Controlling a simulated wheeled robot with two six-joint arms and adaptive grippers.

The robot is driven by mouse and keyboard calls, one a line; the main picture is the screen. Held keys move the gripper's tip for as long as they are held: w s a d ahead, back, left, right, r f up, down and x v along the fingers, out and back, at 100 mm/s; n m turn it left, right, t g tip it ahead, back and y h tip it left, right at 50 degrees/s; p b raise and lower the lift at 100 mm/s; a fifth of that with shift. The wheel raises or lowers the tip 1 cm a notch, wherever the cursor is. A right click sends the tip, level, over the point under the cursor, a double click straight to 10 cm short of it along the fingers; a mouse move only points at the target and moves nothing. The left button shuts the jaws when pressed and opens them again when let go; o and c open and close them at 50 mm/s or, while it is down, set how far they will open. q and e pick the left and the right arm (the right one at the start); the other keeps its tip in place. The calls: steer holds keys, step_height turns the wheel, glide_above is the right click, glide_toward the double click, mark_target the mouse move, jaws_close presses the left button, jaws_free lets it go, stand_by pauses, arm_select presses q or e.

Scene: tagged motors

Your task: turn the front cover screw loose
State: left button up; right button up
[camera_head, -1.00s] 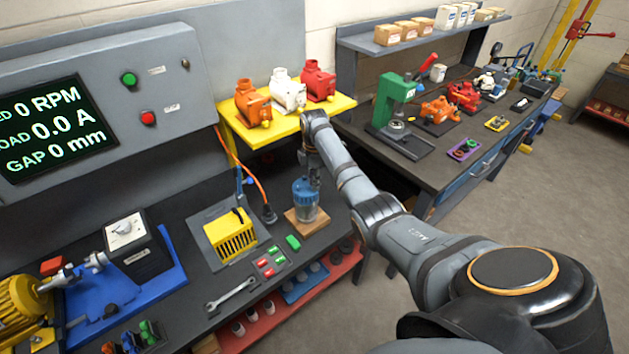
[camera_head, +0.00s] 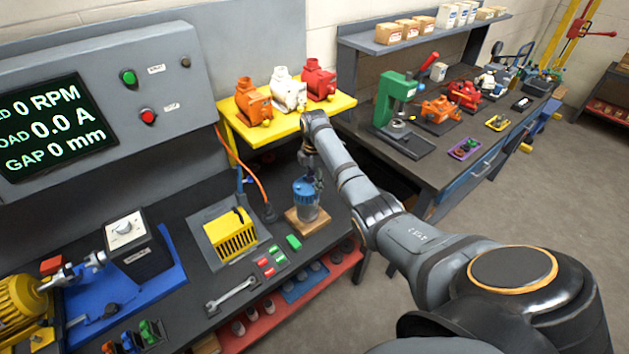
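My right arm reaches in from the right, and my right gripper (camera_head: 316,182) points down at the upper right of a small blue-topped cylindrical unit (camera_head: 305,203). The unit has a clear or grey lower body and stands upright on a wooden block (camera_head: 301,226) on the dark bench. The gripper is small and dark here; I cannot tell if its fingers are open, shut or touching the unit. No front cover screw can be made out. My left gripper is not in view.
A yellow slotted housing (camera_head: 233,236) sits on a grey plate to the left. A wrench (camera_head: 231,297) and red and green tagged pieces lie in front. A yellow shelf (camera_head: 262,135) carries orange, white and red motors behind. A control panel (camera_head: 165,90) stands left.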

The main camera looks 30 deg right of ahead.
steer(key=shift+r, duration=0.1)
steer(key=shift+r, duration=0.25)
step_height(320, 180, up, 7)
steer(key=shift+f, duration=0.1)
stand_by(0.5)
